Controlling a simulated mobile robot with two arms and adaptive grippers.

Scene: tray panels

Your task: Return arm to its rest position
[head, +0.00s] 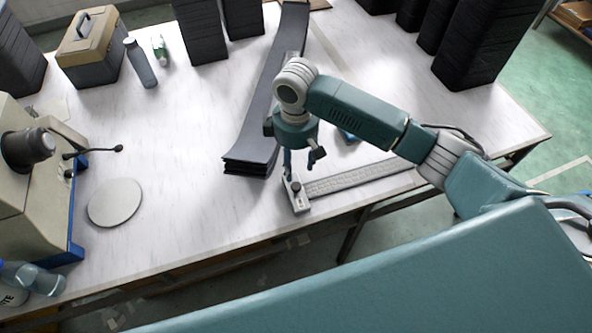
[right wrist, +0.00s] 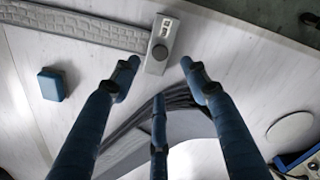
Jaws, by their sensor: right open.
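My right arm reaches in from the right over the white table (head: 190,165). My right gripper (head: 303,160) hangs downward above the table, near the front end of a long stack of dark panels (head: 262,125). In the right wrist view its three blue fingers (right wrist: 160,75) are spread apart with nothing held between them. Just past the fingertips is a pale block with a dark knob (head: 297,194), at the end of a grey ribbed strip (head: 360,178). The dark stack (right wrist: 185,122) shows beneath the fingers. My left gripper does not show.
A small blue box (right wrist: 52,84) lies beside the strip, partly hidden by my arm in the head view. Tall black stacks (head: 485,40) stand at the back. A toolbox (head: 92,50), bottle (head: 140,63), round plate (head: 115,203) and beige machine (head: 30,195) are left.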

